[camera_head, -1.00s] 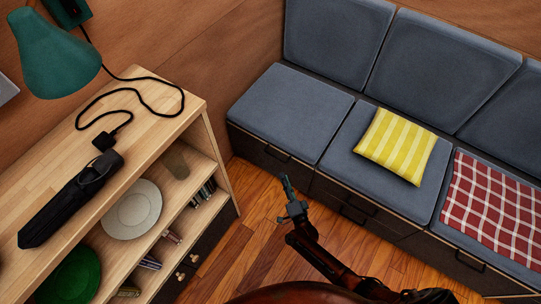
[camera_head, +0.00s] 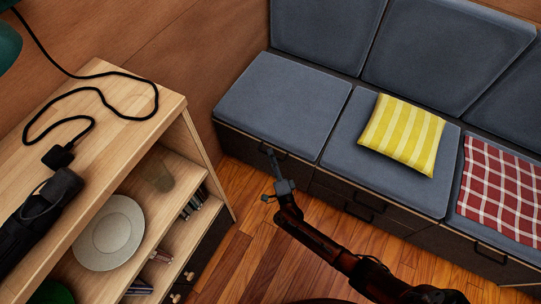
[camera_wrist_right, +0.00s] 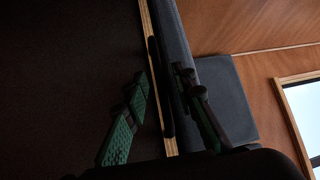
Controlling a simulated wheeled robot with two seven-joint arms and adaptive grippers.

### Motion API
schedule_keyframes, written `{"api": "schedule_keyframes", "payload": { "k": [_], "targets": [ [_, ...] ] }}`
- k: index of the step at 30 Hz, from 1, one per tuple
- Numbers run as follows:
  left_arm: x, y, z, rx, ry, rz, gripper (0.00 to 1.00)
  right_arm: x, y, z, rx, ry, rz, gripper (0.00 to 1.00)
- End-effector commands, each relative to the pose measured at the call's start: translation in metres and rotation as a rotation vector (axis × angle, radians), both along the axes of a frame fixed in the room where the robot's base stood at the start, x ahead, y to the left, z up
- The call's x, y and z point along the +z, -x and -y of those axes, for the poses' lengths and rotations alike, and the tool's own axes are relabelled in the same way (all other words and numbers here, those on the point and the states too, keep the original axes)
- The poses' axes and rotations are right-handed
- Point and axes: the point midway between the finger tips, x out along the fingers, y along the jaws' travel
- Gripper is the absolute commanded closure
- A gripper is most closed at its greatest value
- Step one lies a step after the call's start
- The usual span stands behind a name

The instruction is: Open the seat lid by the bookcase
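The seat lid by the bookcase is the leftmost section of the bench, under a grey-blue cushion (camera_head: 285,98); it lies closed. A dark bar handle (camera_head: 284,156) is at its front edge. My right gripper (camera_head: 272,160) is right at this handle, with its fingers pointing toward the bench. In the right wrist view its two green-black fingers (camera_wrist_right: 160,105) are apart, and the dark handle (camera_wrist_right: 157,80) shows between them beside the wooden lip. Whether a finger touches it I cannot tell. My left gripper is not in view.
The wooden bookcase (camera_head: 165,105) stands close on the left, with a plate (camera_head: 110,233) on its shelf and a black cable on top. A yellow striped pillow (camera_head: 403,134) and a red checked blanket (camera_head: 503,190) lie on the other seats. Wooden floor is free between.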

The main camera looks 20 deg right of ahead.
Motion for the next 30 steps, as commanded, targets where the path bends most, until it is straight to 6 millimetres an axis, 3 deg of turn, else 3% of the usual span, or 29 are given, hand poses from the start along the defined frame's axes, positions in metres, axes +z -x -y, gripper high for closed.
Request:
{"api": "schedule_keyframes", "payload": {
  "k": [9,20,30],
  "targets": [
    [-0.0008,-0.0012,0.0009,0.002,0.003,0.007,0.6,0.0011,-0.0029,0.0006,0.0,0.001,0.001,0.76],
    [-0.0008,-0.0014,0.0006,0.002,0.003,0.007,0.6,0.0007,-0.0026,0.0005,0.0,0.001,0.0,1.0],
    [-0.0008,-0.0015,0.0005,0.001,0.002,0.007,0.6,0.0001,-0.0024,0.0004,0.0,0.001,-0.001,1.0]
  ]
}}
